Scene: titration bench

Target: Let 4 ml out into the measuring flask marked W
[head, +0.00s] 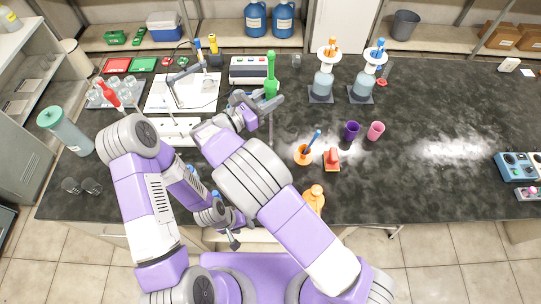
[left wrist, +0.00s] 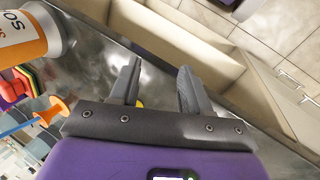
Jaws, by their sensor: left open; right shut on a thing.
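Two clear dispenser bottles stand at the back, one with an orange top (head: 323,82) and one with a blue top (head: 365,80). My right gripper (head: 262,101) is shut on a green narrow-necked vessel (head: 270,83), held upright left of the bottles. I cannot read any mark on it, and no W is legible anywhere. My left gripper (head: 231,227) is low at the bench's front edge. It is open and empty in the left wrist view (left wrist: 160,78).
An orange cup with a blue stick (head: 302,156), a red block-like item (head: 332,160), an orange bottle (head: 314,198), and purple (head: 351,131) and pink (head: 376,131) cups stand right of my arms. A white-topped stand (head: 182,91) is at left.

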